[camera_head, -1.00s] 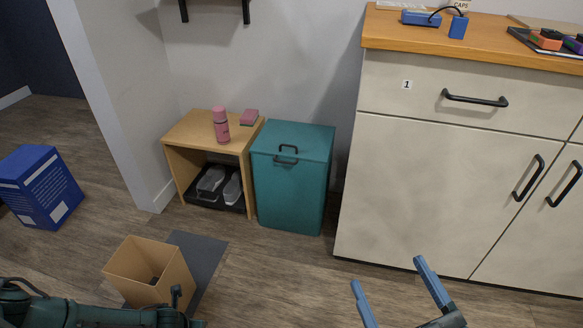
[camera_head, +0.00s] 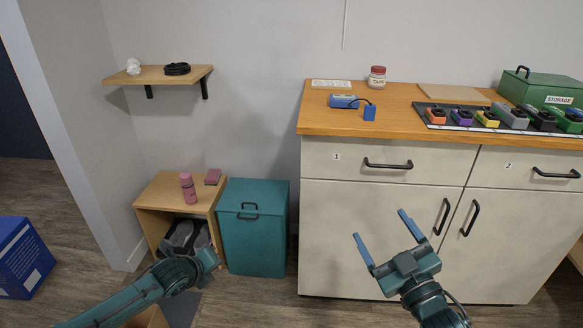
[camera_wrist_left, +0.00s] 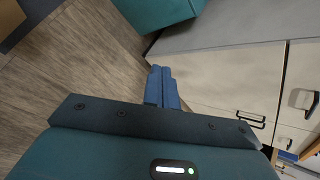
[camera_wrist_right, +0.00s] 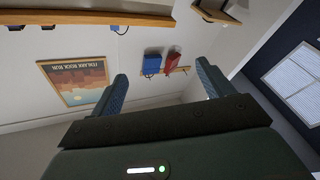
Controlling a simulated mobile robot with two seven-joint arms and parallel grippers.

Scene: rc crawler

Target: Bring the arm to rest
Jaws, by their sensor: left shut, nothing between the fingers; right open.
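My right gripper (camera_head: 380,226) is in front of the white cabinet (camera_head: 340,228) in the head view. Its two blue fingers are spread apart with nothing between them. In the right wrist view the fingers (camera_wrist_right: 160,88) are also wide apart and empty, facing a wall. My left gripper (camera_head: 208,258) is at the end of the arm from the left, in front of the wooden cubby and the teal bin in the picture. In the left wrist view its blue fingers (camera_wrist_left: 162,84) are together, with nothing held.
The wooden cubby (camera_head: 150,200) holds a pink bottle (camera_head: 188,188) on top. The teal bin (camera_head: 255,250) stands beside it. The counter (camera_head: 315,118) carries a blue device (camera_head: 343,101), a tray of coloured blocks and a green storage box (camera_head: 535,92). A blue box (camera_head: 20,258) stands left.

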